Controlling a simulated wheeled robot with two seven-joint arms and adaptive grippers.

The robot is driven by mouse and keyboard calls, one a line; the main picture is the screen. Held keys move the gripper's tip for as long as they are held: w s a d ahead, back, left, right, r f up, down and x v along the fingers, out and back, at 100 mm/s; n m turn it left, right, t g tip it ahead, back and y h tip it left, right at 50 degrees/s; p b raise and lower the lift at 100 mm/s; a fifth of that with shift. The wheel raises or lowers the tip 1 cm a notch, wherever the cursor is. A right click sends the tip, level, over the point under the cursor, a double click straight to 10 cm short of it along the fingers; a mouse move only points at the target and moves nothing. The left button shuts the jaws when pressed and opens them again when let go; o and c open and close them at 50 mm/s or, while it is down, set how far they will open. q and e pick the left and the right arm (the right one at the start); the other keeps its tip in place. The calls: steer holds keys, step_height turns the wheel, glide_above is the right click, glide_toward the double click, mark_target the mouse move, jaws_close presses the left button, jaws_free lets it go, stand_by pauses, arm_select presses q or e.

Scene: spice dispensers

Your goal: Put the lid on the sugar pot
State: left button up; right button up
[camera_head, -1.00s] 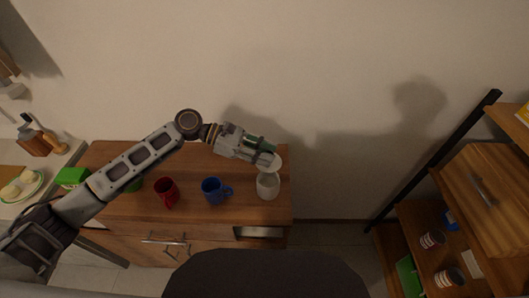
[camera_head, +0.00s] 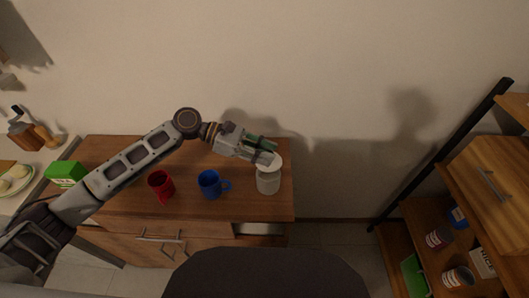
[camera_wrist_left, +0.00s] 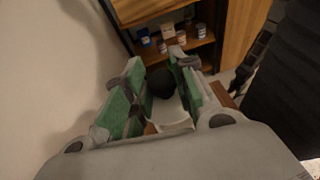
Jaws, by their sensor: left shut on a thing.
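The sugar pot (camera_head: 268,184) is a pale, upright pot at the right end of the wooden cabinet top. My left gripper (camera_head: 265,157) is just above and behind it, shut on the lid (camera_head: 275,163). The lid is a pale disc, partly covered by the fingers, at the pot's mouth. I cannot tell whether it touches the rim. In the left wrist view, the green-padded fingers (camera_wrist_left: 160,76) stand either side of the lid's dark round knob (camera_wrist_left: 162,84), with the pale lid (camera_wrist_left: 172,112) below. My right gripper is not in view.
A blue mug (camera_head: 210,185) and a red mug (camera_head: 161,186) stand left of the pot on the cabinet (camera_head: 237,207). A green box (camera_head: 66,173) is at the far left. A shelf with several jars (camera_head: 458,276) stands at the right, across a floor gap.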

arm_select(q)
steer(key=shift+f+b, duration=0.55)
steer(key=shift+f, duration=1.2)
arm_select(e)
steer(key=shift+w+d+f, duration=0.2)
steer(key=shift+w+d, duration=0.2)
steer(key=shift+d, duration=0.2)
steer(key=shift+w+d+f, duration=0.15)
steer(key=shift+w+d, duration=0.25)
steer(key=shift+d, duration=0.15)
